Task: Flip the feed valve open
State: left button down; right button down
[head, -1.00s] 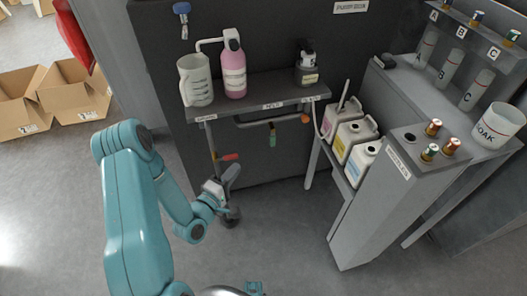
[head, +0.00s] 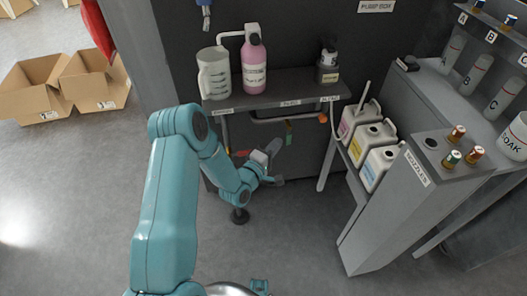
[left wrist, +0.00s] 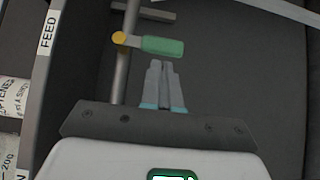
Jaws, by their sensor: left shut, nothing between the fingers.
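The feed valve has a green handle (left wrist: 162,46) on a yellow pivot (left wrist: 119,38), mounted on a grey pipe (left wrist: 127,70) beside the FEED label (left wrist: 48,32). My right gripper is not in view.
A red handle (head: 241,153) and an orange knob (head: 323,118) are nearby. White canisters (head: 378,167) stand right. Open floor lies below.

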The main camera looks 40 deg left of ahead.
pick_arm(q)
jog(key=shift+w+d, duration=0.25)
jog(key=shift+w, duration=0.1)
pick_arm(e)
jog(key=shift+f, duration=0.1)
